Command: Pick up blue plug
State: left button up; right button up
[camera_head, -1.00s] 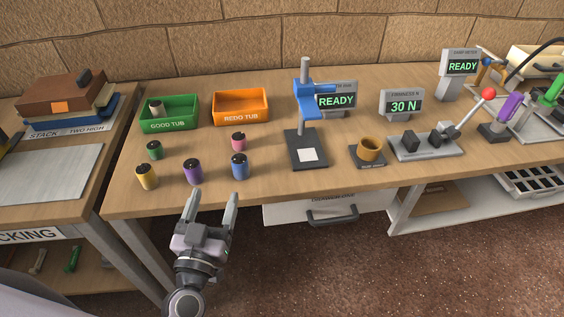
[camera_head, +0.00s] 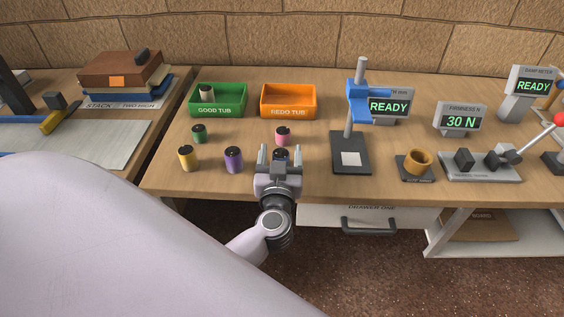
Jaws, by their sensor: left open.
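The blue plug (camera_head: 280,155) stands upright on the bench near its front edge, with its dark top and a little blue showing. My left gripper (camera_head: 280,149) is open, with one finger on each side of the plug in the picture. The gripper body hides the plug's lower part, and I cannot tell whether the fingers touch it. My right gripper is not in view.
A purple plug (camera_head: 233,160) and a yellow plug (camera_head: 187,158) stand to the left. A pink plug (camera_head: 282,136) is just behind, a green plug (camera_head: 199,134) farther left. The green tub (camera_head: 218,112), orange tub (camera_head: 288,112) and blue-armed press (camera_head: 350,165) stand near.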

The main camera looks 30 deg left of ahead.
pick_arm(q)
jog(key=shift+x, duration=1)
jog(key=c, duration=1)
jog(key=shift+c, duration=0.2)
jog(key=shift+r, duration=0.15)
